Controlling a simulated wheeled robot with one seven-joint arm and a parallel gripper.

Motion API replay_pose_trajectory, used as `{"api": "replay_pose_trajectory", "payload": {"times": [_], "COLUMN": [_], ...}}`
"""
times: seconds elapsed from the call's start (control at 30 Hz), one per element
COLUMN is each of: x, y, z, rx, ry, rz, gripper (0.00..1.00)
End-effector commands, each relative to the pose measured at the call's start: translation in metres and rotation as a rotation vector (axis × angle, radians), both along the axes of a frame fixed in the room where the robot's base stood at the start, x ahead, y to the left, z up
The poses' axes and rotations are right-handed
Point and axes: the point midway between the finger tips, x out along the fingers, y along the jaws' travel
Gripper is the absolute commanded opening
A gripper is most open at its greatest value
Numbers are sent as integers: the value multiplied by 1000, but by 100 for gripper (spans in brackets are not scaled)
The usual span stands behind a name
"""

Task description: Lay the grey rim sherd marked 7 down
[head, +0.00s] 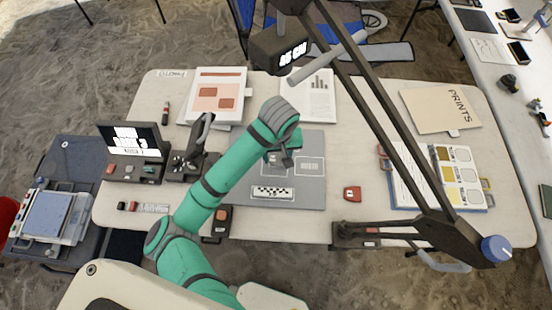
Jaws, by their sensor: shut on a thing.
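My gripper (280,158) points down over the grey mat (309,140) near the middle of the table. It is shut on a small grey piece (288,161), taken as the grey rim sherd. My wrist and fingers hide much of it, and no number 7 can be read on it. The piece is close over the mat, left of a white outlined box (311,167) with lettering. I cannot tell whether it touches the mat.
A black-and-white scale bar (272,193) lies on the mat's front part. A dark jointed stand arm (385,125) crosses above the table's right side. Papers (217,92) lie behind; a small display (133,138) stands left.

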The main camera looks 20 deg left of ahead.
Motion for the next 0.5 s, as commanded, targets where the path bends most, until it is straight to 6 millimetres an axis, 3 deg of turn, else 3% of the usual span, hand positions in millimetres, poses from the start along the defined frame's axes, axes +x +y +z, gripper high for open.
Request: {"api": "replay_pose_trajectory", "payload": {"times": [0.3, 0.5], "x": [4, 4], "y": [4, 4], "z": [-36, -39], "rx": [-1, 0], "ry": [2, 1], "rz": [2, 0], "gripper": [23, 23]}}
